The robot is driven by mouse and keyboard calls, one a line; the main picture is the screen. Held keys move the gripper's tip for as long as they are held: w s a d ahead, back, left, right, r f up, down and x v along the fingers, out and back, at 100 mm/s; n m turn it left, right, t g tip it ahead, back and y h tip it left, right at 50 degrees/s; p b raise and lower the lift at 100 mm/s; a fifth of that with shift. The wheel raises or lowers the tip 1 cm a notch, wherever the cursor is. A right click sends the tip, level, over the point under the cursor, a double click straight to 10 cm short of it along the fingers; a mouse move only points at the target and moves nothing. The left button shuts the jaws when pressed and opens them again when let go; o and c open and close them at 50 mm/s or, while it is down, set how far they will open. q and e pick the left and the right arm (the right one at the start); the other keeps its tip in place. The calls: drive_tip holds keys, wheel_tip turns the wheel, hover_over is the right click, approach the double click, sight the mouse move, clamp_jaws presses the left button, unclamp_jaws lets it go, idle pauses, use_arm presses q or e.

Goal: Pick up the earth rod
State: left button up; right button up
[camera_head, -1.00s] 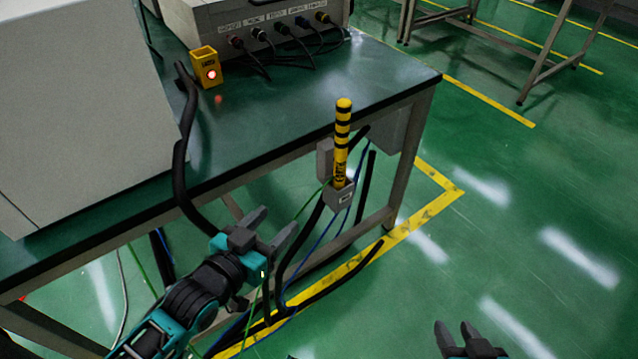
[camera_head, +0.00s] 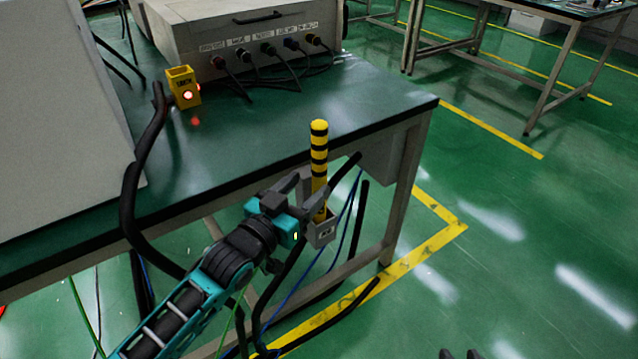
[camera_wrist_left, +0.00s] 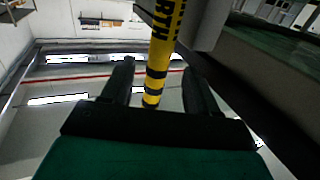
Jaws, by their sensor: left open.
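The earth rod (camera_head: 319,158) is yellow with black bands and stands upright in a small grey holder (camera_head: 321,232) at the front edge of the table. My left gripper (camera_head: 310,192) is open at the rod, with its fingers on either side of the rod's lower part as far as the head view shows. In the left wrist view the rod (camera_wrist_left: 163,50) shows between the two open fingers, with dark lettering on it. I cannot tell whether either finger touches it. Only the fingertips of my right gripper (camera_head: 459,354) show at the bottom edge of the head view.
A green-topped table (camera_head: 270,130) carries a grey box (camera_head: 235,30) with several cables and a yellow holder (camera_head: 184,88) with a red light. Black, blue and green cables hang below the table edge near the rod. The floor to the right is open.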

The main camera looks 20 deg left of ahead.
sight(315, 180)
use_arm(q)
drive_tip(key=b+x, duration=0.1)
drive_tip(key=x, duration=0.4)
drive_tip(key=shift+d+f, duration=0.1)
clamp_jaws()
idle(0.4)
